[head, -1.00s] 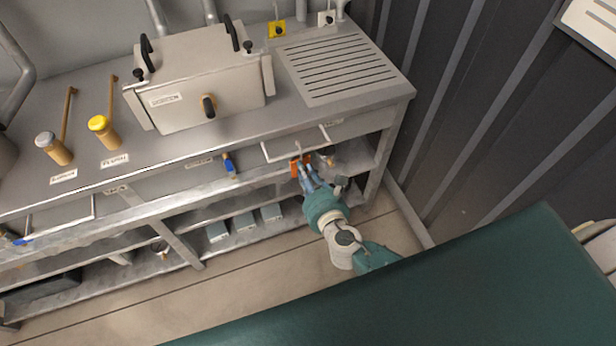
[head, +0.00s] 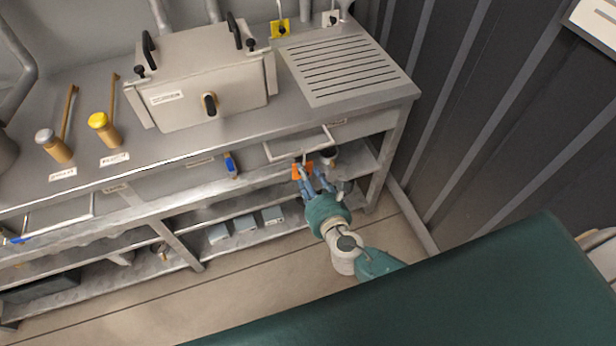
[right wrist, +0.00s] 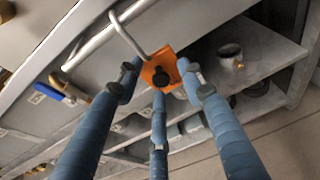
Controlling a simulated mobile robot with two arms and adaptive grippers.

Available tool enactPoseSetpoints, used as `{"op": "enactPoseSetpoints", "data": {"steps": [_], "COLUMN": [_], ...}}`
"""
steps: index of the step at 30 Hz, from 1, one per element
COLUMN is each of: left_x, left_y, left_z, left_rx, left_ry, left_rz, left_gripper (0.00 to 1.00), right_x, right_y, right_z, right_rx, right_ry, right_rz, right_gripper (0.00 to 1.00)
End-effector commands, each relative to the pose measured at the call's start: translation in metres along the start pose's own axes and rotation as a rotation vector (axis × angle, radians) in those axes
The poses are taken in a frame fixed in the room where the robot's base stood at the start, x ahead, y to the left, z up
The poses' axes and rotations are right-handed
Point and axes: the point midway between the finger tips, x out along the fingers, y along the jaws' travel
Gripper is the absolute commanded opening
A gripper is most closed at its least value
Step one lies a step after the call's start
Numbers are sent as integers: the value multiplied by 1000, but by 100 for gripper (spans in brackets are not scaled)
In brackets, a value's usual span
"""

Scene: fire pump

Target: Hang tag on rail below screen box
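The orange tag (head: 301,172) has a metal hook and hangs at the rail (head: 297,143) on the bench front. In the right wrist view, the hook of the tag (right wrist: 165,66) loops over the rail (right wrist: 100,38). My right gripper (head: 316,178) is just below and right of the tag. In the right wrist view its blue fingers (right wrist: 158,80) are spread around the tag's lower part, with gaps visible. A steel box (head: 205,90) with black handles stands on the bench, up and left of the rail; its label is unreadable. My left gripper is out of view.
A slotted drain plate (head: 340,68) lies right of the box. A blue-handled item (head: 230,164) is on the bench front left of the rail. A shelf (right wrist: 265,50) under the bench holds a metal cup (right wrist: 230,58). Floor in front is clear.

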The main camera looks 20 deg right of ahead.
Motion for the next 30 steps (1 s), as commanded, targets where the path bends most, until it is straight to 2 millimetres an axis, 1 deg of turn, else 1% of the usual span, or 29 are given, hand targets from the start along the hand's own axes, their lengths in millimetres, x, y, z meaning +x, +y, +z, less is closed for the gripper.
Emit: {"op": "enactPoseSetpoints", "data": {"steps": [4,8,15,18,21,25,30], "left_x": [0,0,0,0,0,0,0], "left_y": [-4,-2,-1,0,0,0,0], "left_z": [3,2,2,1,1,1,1], "left_rx": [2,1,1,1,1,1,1], "left_ry": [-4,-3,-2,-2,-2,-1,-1], "left_rz": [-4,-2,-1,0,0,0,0], "left_gripper": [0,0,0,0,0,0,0], "right_x": [-3,-19,-70,-90,-105,-116,-120], "right_y": [0,0,0,0,0,0,0], "right_z": [-1,-1,-2,-1,-2,-1,0], "right_rx": [0,-1,0,0,0,-1,0], "right_ry": [1,2,4,3,3,1,0], "right_rz": [0,0,1,1,0,0,0], "right_gripper": [39,39,39,39,39,39,39]}}
